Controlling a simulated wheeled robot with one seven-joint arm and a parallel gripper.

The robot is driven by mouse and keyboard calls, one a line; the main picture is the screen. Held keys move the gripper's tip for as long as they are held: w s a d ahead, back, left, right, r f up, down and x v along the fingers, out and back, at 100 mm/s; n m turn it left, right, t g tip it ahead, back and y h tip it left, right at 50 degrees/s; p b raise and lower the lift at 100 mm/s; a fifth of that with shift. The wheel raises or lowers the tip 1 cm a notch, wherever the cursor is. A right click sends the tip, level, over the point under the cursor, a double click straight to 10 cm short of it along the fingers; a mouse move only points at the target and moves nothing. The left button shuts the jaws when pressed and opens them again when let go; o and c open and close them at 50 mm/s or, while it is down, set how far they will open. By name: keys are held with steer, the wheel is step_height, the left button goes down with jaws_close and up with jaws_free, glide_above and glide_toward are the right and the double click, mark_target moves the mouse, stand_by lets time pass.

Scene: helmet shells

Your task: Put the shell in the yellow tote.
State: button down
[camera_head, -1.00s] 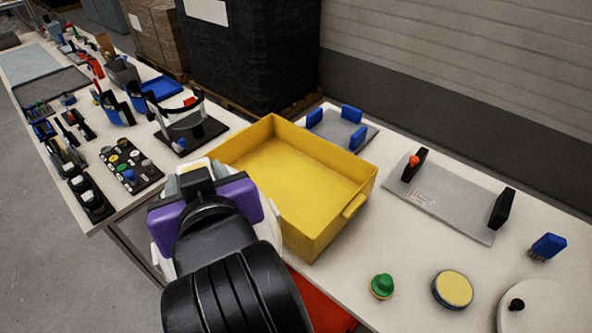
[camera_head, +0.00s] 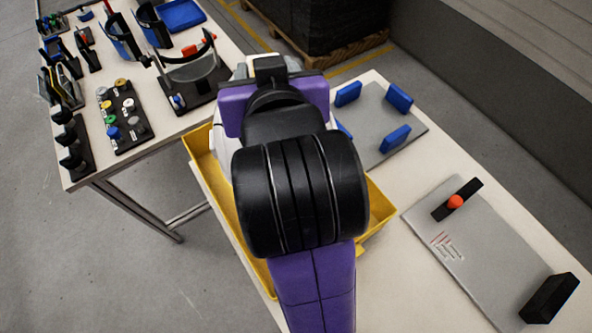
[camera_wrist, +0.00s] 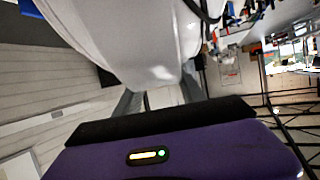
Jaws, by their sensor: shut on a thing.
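The white, rounded shell (camera_wrist: 125,35) fills the upper left of the wrist view. My gripper (camera_wrist: 158,98) is shut on its near edge, with one grey finger at each side. In the head view my purple and black arm hides the fingers and most or all of the shell.
A grey plate with blue blocks (camera_head: 397,97) lies beyond the tote to the right. Another grey plate (camera_head: 470,265) with black uprights lies at the right. The table (camera_head: 170,125) at the left is crowded with fixtures and a black-based stand (camera_head: 192,100).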

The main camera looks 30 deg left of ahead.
steer(key=shift+w+f, duration=0.1)
steer(key=shift+w, duration=0.2)
step_height(320, 180, down, 20)
steer(key=shift+r, duration=0.2)
steer(key=shift+w+f, duration=0.1)
steer(key=c, duration=0.7)
jaws_free()
steer(key=v, duration=1.2)
steer(key=shift+b, duration=0.35)
